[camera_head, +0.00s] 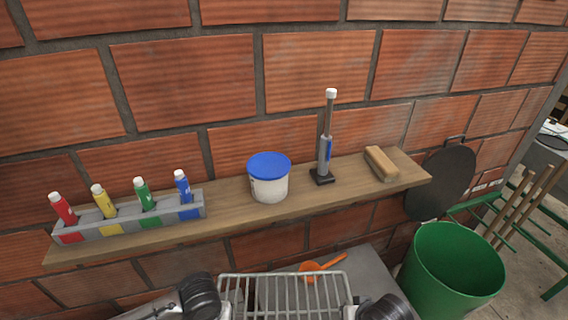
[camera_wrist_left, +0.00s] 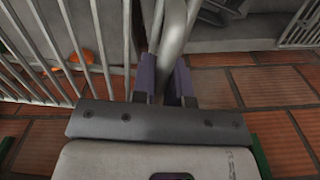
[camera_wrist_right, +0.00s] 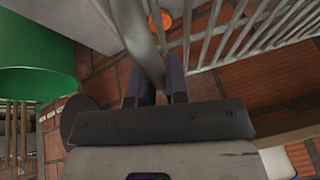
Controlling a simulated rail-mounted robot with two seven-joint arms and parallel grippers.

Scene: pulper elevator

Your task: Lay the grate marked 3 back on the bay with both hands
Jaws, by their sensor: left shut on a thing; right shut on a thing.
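A metal grate of parallel bars (camera_head: 290,292) is at the bottom edge of the head view, its near part cut off. I see no number on it. My left gripper (camera_wrist_left: 166,82) is shut on the grate's rounded end bar (camera_wrist_left: 174,35). My right gripper (camera_wrist_right: 156,88) is shut on the bar at the other end (camera_wrist_right: 137,38). The grate is held between both hands, above the brick-patterned floor. In the head view my wrists flank it and the fingers are hardly visible. I cannot make out which part is the grate's bay.
Behind the grate, a grey top (camera_head: 372,268) bears an orange scoop (camera_head: 322,267). A wooden shelf (camera_head: 225,220) holds a marker rack (camera_head: 130,223), a blue-lidded tub (camera_head: 269,188), a tool on a stand (camera_head: 325,150) and a brush (camera_head: 381,164). A green bin (camera_head: 450,275) stands right. Another barred piece (camera_wrist_left: 300,28) shows.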

